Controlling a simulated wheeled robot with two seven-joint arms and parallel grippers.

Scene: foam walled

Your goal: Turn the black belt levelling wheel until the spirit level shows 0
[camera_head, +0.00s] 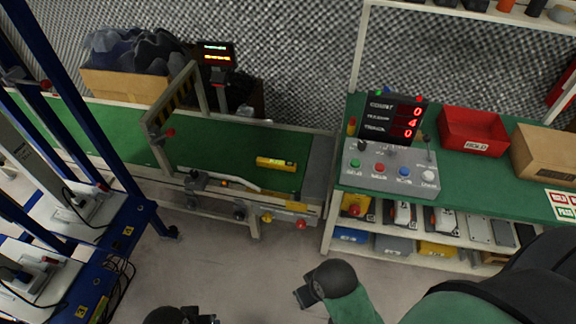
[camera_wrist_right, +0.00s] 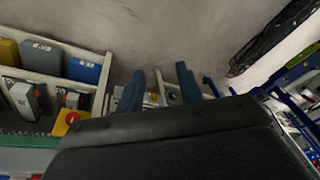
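The yellow spirit level (camera_head: 276,164) lies on the green conveyor belt (camera_head: 235,148) near its right end. Its reading is too small to tell. A dark round knob (camera_head: 239,213), which looks like the black levelling wheel, sits on the belt's front side below the frame rail. My right gripper (camera_head: 304,297) is in front of the conveyor and below it in the picture, touching nothing; its two fingers stand apart and empty in the right wrist view (camera_wrist_right: 160,88). My left gripper (camera_head: 205,319) is only partly in view at the bottom edge, so its opening is unclear.
A yellow knob (camera_head: 266,218) and a red knob (camera_head: 301,225) are to the right of the dark knob. A bench with a button box (camera_head: 390,168) and red bin (camera_head: 473,131) stands right. A blue frame (camera_head: 128,209) stands left. Floor between is clear.

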